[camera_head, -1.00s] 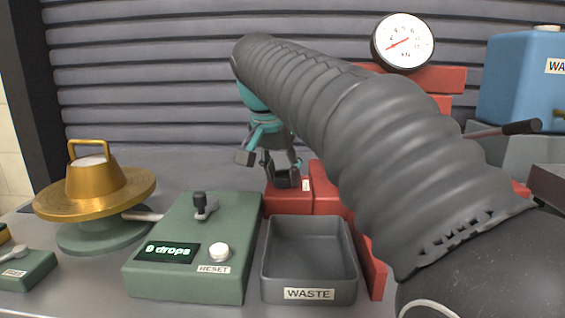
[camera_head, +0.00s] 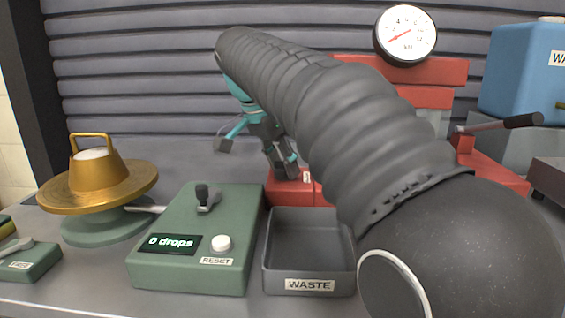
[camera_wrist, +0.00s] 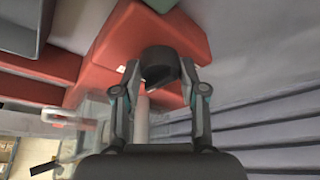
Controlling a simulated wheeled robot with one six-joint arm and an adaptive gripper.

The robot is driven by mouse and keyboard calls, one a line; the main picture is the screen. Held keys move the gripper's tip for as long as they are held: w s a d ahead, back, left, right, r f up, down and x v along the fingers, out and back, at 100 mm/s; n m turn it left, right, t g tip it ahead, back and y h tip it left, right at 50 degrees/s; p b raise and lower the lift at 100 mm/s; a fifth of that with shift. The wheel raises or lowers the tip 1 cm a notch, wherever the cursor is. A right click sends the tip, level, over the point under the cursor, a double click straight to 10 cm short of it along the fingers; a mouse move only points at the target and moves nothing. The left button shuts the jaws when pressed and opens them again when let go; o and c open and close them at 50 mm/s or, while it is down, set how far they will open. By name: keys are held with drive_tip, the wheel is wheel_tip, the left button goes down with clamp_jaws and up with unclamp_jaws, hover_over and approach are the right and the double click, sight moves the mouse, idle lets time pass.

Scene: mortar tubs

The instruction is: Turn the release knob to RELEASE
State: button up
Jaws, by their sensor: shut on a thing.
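The release knob (camera_wrist: 159,66) is a dark round cap on the red frame (camera_wrist: 112,50) in the wrist view. My gripper (camera_wrist: 160,76) has its two fingers on either side of the knob and is shut on it. In the head view my gripper (camera_head: 287,170) is tilted, with its fingertips low at the red block (camera_head: 296,192) behind the waste tray. The knob itself is hard to make out there. I cannot read its RELEASE mark or its setting in either view.
The grey WASTE tray (camera_head: 310,286) stands in front of the red block. A green drop counter (camera_head: 190,272) reading 0 drops is left of it, beside a brass flow table (camera_head: 62,200). A dial gauge (camera_head: 405,35) tops the red frame, with a dark-gripped lever (camera_head: 510,122) at right.

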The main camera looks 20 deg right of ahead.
drive_tip(key=o, duration=1.1)
drive_tip(key=shift+o, duration=0.2)
drive_tip(key=v, duration=1.2)
drive_tip(key=shift+d, duration=0.1)
